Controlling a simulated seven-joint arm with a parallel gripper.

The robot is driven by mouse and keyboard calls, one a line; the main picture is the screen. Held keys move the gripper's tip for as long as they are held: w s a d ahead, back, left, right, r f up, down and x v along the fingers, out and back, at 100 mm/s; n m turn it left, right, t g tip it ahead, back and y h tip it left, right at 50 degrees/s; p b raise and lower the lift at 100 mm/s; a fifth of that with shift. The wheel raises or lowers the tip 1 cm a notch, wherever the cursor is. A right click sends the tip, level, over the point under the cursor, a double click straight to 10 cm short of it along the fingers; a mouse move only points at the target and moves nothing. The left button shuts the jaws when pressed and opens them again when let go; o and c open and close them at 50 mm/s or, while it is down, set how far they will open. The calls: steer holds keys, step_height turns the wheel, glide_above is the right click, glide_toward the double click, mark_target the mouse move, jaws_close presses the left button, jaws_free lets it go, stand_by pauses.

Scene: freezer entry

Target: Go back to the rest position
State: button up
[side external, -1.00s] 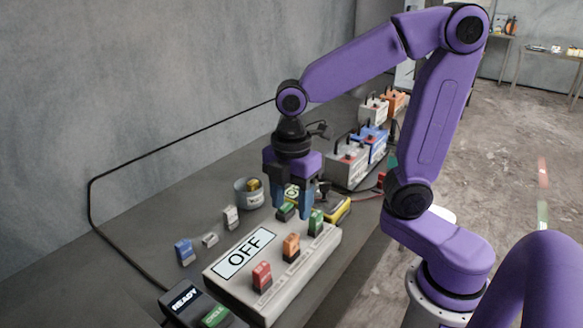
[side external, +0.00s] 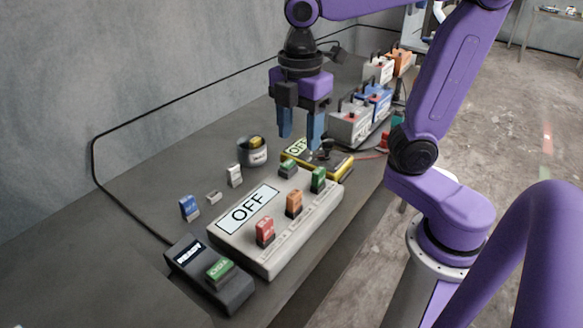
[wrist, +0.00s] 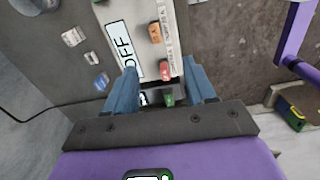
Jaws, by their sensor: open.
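My gripper (side external: 301,128) is open and empty, with its blue fingers pointing down. It hangs above the far end of the grey switch box (side external: 240,258), apart from it. The box bears an "OFF" label (side external: 247,207) and red (side external: 265,231), orange (side external: 294,203) and green (side external: 318,179) blocks on top, with another green block (side external: 288,169) at its far end. In the wrist view the open fingers (wrist: 163,88) frame the near end of the box, with nothing between them.
A black "READY" box (side external: 240,291) with a green block stands in front. A grey cup (side external: 252,152), white block (side external: 234,176) and blue block (side external: 189,208) lie left. A yellow-black device (side external: 335,164) and several battery-like boxes (side external: 350,126) stand behind. Air above the table's left side is clear.

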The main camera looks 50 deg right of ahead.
steer(key=s+d+f+m, duration=0.3)
steer(key=s+f, duration=0.6)
steer(key=s, duration=0.4)
steer(key=shift+s+m, duration=0.15)
steer(key=shift+m, duration=0.75)
steer(key=shift+d, duration=0.1)
steer(key=shift+c, duration=0.4)
